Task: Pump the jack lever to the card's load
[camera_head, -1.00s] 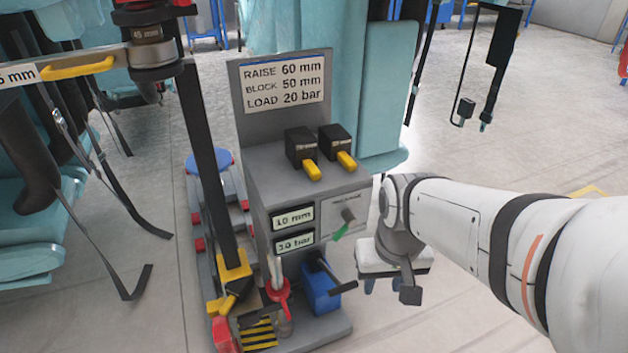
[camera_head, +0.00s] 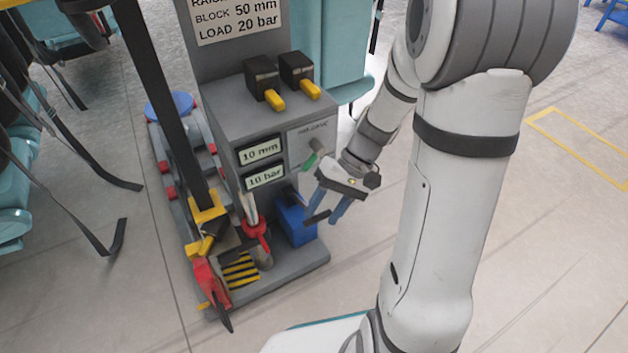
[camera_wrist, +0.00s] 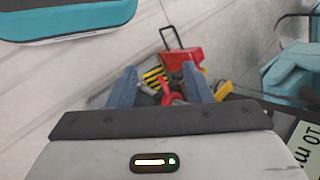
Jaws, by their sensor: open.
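A grey jack stand (camera_head: 222,110) carries a card (camera_head: 238,18) reading BLOCK 50 mm and LOAD 20 bar; its top line is cut off. Two displays read 10 mm (camera_head: 261,150) and 10 bar (camera_head: 265,177). My gripper (camera_head: 322,216) points down beside the box, open. In the wrist view, nothing is visibly gripped between the fingers (camera_wrist: 160,70).
A green-tipped knob (camera_head: 310,161) is on the stand's front, close to my wrist. Two black blocks with yellow levers (camera_head: 278,101) sit on top. A red-handled part (camera_head: 256,232) and striped plate (camera_head: 240,271) lie left of the box. Open floor (camera_head: 560,240) is at right.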

